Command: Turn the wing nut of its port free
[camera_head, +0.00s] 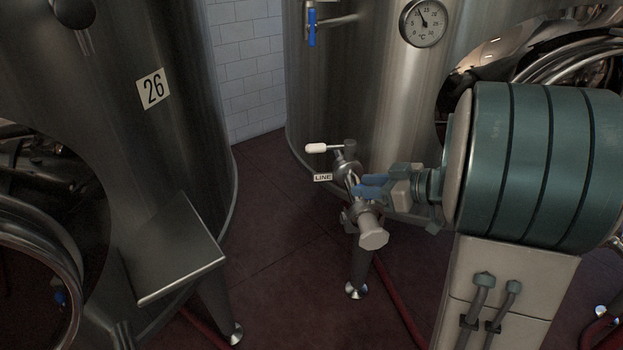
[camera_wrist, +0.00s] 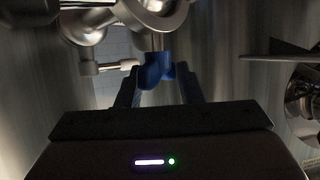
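The blue wing nut (camera_wrist: 152,74) shows in the wrist view at the end of a short metal bolt on the port's clamp. My gripper (camera_wrist: 159,76) has one dark finger on each side of it. The fingers look close against its wings, so the gripper appears shut on it. The metal port (camera_head: 371,236), with its capped end, points toward the camera in the head view. There my gripper (camera_head: 379,187) reaches in from the right at the clamp. Blue shows at the fingertips there, but the nut and the fingers are hard to tell apart.
A white-handled valve lever (camera_head: 317,148) and a "LINE" label (camera_head: 322,178) are just behind the port. A tank marked 26 (camera_head: 153,89) stands at left with a metal step (camera_head: 172,252). A dial thermometer (camera_head: 423,22) is on the rear tank. Red floor is open between the tanks.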

